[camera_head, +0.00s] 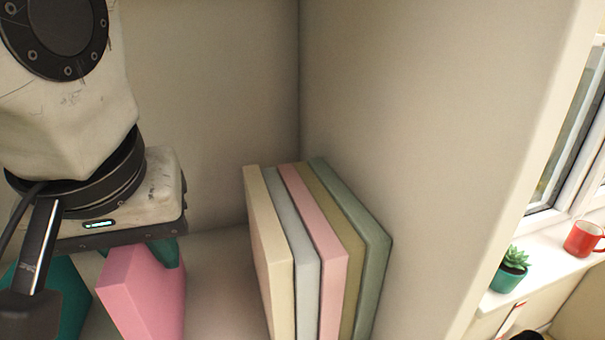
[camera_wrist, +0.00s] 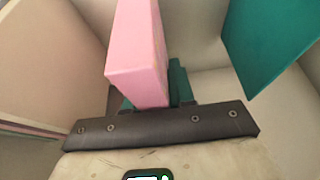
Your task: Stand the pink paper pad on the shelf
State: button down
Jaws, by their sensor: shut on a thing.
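The bright pink paper pad (camera_head: 140,295) is held upright, slightly tilted in the picture, below my wrist at the lower left of the head view. It also shows in the wrist view (camera_wrist: 137,50). My gripper (camera_wrist: 156,97) is shut on its upper end, with dark teal fingers on either side of it. The pad's lower end is cut off in the head view, so I cannot tell whether it touches the shelf (camera_head: 215,290). The shelf has a cream back wall and right side wall.
Several upright pads stand in a row at the right wall: cream (camera_head: 270,262), pale grey-blue (camera_head: 306,290), a paler pink (camera_head: 333,285), olive and green. A teal block (camera_head: 70,295) stands left of the held pad, also in the wrist view (camera_wrist: 265,40). Bare shelf separates held pad and row.

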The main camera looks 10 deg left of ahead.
jog(key=c, duration=0.9)
grip_release()
